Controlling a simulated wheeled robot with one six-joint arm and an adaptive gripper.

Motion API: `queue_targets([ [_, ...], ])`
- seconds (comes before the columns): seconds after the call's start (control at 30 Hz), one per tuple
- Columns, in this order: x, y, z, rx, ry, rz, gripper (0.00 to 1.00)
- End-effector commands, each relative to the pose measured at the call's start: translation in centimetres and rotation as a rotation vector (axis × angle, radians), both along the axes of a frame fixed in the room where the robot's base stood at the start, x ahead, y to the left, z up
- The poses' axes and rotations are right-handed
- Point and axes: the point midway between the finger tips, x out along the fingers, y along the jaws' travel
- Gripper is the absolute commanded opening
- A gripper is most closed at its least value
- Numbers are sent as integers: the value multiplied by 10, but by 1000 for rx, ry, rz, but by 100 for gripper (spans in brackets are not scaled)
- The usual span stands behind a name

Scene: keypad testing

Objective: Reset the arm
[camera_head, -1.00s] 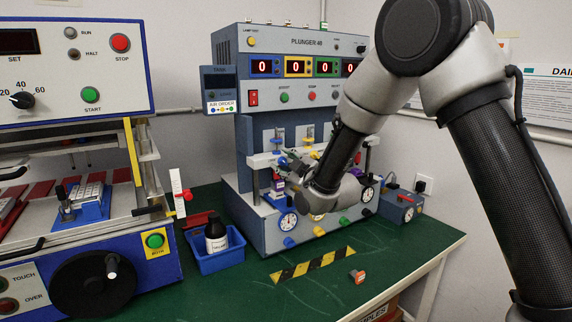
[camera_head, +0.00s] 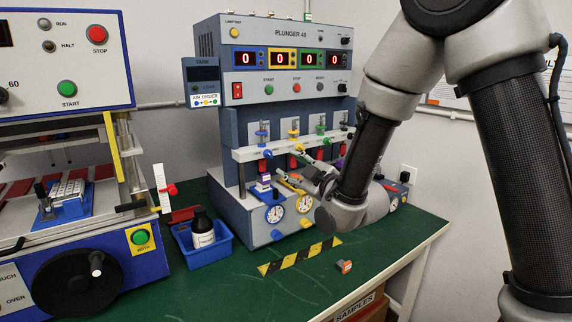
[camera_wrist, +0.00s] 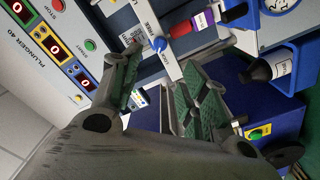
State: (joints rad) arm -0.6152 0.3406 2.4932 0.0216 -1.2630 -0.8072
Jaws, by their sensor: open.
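My gripper (camera_head: 290,168) is open in front of the left half of the grey-blue PLUNGER 40 tester (camera_head: 290,32). In the wrist view its two green-padded fingers (camera_wrist: 165,90) stand apart with nothing held between them. A blue knob (camera_wrist: 159,44) on the tester's white crossbar shows just beyond the fingers; I cannot tell whether they touch anything. A purple-capped sample (camera_head: 264,179) sits at the leftmost station, and a red piece with a purple top (camera_wrist: 190,25) shows in the wrist view. My arm hides the tester's right stations.
A small orange-topped block (camera_head: 344,266) lies by the striped tape (camera_head: 300,256). A press machine (camera_head: 70,160) fills the left. The front of the bench is mostly clear.

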Motion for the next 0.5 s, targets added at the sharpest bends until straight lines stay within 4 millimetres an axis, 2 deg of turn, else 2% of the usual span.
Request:
queue_targets([
  [0.37, -2, -2, 0, 11, 9, 0, 44],
  [0.47, -3, -2, -22, 11, 118, -3, 44],
  [0.5, -5, -3, -38, -1, 195, -7, 44],
])
